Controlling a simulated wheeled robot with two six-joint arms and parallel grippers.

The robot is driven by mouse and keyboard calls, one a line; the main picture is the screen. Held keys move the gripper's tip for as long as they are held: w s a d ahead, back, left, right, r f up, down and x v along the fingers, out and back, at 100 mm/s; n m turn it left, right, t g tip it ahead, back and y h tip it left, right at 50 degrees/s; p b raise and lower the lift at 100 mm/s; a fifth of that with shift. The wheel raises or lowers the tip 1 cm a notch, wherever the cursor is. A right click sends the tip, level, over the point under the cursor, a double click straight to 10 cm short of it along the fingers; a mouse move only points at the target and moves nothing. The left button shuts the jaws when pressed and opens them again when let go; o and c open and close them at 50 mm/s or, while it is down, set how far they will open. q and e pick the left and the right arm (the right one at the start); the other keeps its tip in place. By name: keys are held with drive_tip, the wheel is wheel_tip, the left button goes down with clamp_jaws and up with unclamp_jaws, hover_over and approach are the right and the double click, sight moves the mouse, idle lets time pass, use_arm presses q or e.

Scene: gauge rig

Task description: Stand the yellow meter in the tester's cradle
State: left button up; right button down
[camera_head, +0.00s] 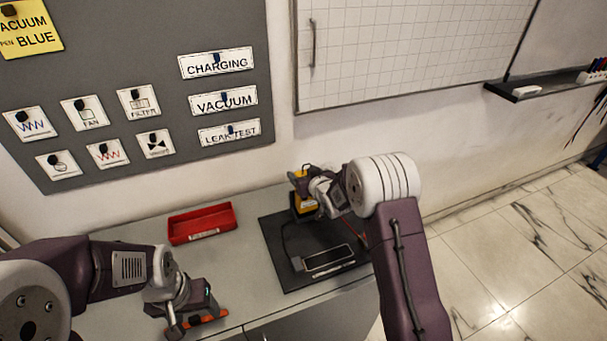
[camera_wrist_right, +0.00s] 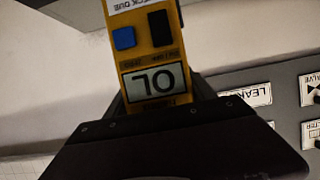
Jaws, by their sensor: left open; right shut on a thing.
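The yellow meter (camera_head: 304,206) is in my right gripper (camera_head: 310,190), above the back of a black mat in the head view. In the right wrist view the meter (camera_wrist_right: 160,60) shows a display reading "OL", upside down, a blue and a black button and a white label. The dark gripper body hides its lower part there. A flat dark unit with a pale panel (camera_head: 328,259) lies on the mat; I cannot tell whether it is the tester or its cradle.
The black mat (camera_head: 290,278) lies on the grey bench (camera_head: 245,265), with a thin cable on it. A red tray (camera_head: 201,222) stands left of the mat. The wall with a label board (camera_head: 150,90) rises behind. Bare bench lies between tray and front edge.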

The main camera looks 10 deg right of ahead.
wheel_tip(320, 180, down, 3)
drive_tip(key=b, duration=0.3)
drive_tip(key=shift+f, duration=0.2)
idle(0.3)
idle(0.4)
drive_tip(key=shift+c, duration=1.2)
unclamp_jaws()
drive_tip(key=shift+o, duration=1.2)
